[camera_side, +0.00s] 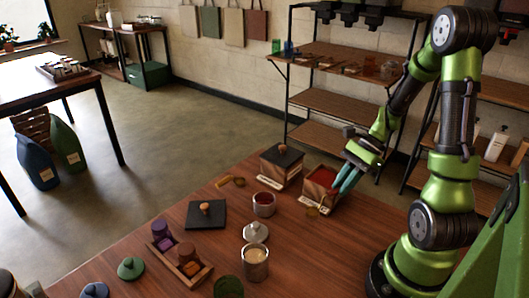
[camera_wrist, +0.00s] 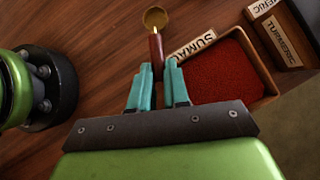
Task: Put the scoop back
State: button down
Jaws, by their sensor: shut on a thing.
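The scoop, with a brass bowl and a reddish wooden handle (camera_wrist: 156,47), shows in the wrist view; its bowl (camera_wrist: 155,18) points away from me. My gripper (camera_wrist: 158,68) has its teal fingers shut on the handle's near end. In the side view my gripper (camera_side: 345,180) is at the right side of an open wooden box of red spice (camera_side: 322,178). The box's label (camera_wrist: 196,45) reads SUMAC.
A lidded box (camera_side: 281,166) labelled TURMERIC stands beside the sumac box. A black lid (camera_side: 206,214) lies on the table. Another brass utensil (camera_side: 230,181) lies farther back.

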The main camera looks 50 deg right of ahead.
jog(key=shift+a+f, duration=0.1)
jog(key=shift+f, duration=0.4)
jog(key=c, duration=1.1)
grip_release()
jog(key=shift+a, duration=0.1)
jog(key=shift+r, duration=0.35)
jog(key=v, duration=1.2)
notch_tip(320, 180, up, 4)
jog(key=n+h, duration=0.4)
jog(key=n, duration=0.5)
send_over(331, 194)
jog(key=a+r+n+t+h, duration=0.1)
jog(key=a+r+n+t, duration=0.3)
jog(key=a+n, duration=0.5)
jog(key=a, duration=0.2)
jog(key=shift+s+a+n, duration=0.3)
